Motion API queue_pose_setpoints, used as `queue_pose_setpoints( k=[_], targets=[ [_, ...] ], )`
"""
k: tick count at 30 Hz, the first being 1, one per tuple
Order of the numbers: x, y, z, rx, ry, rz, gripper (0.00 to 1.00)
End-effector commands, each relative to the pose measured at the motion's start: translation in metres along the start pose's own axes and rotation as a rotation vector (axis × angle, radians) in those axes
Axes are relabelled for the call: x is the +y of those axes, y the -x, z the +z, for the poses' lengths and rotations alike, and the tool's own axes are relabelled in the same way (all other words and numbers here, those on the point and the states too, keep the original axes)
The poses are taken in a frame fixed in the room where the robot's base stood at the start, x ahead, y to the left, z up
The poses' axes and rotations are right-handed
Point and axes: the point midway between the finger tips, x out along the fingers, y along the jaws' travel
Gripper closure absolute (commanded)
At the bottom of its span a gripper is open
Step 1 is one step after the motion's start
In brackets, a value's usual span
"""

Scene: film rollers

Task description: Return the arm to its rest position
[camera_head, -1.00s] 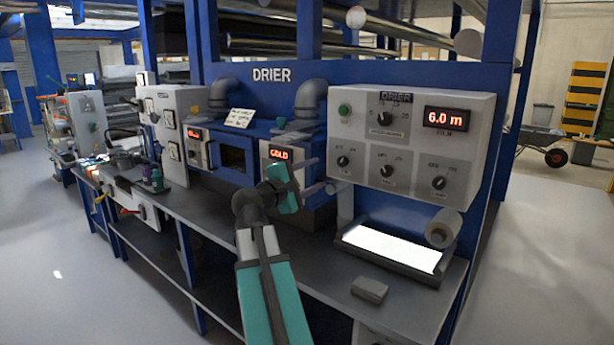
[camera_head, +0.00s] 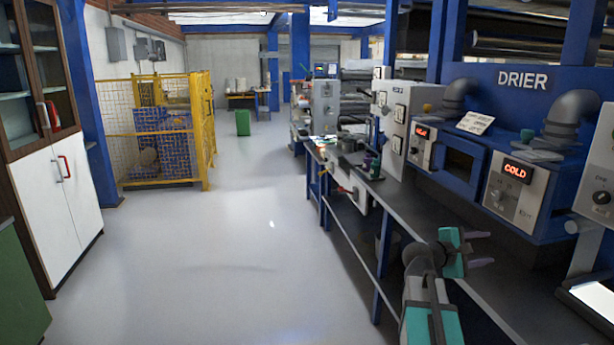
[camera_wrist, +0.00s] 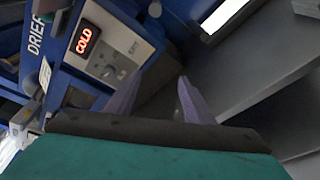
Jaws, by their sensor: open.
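My gripper (camera_head: 482,250) is at the lower right of the head view, at the end of my teal and dark grey arm. Its two purple-grey fingers are apart with nothing between them. They point right, toward the drier's bench (camera_head: 400,205). In the wrist view my gripper (camera_wrist: 155,98) also shows its fingers spread and empty, with the dark bench beyond them. The arm is still reaching forward beside the bench edge, bent at the wrist.
The drier (camera_head: 455,165) with its COLD display stands on the bench at right. White floor lies open at centre and left. A yellow mesh cage (camera_head: 165,135), a white cabinet (camera_head: 60,200) and a green bin (camera_head: 243,122) stand beyond.

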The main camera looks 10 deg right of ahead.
Motion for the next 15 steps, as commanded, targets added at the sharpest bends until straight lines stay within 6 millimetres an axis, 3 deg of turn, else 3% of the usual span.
queue_pose_setpoints(
  k=[6,15],
  targets=[
    [-0.06,0.02,-0.068,0.091,0.063,-0.064,0.52],
    [-0.153,0.055,-0.144,0.205,0.117,-0.178,0.52]
  ],
)
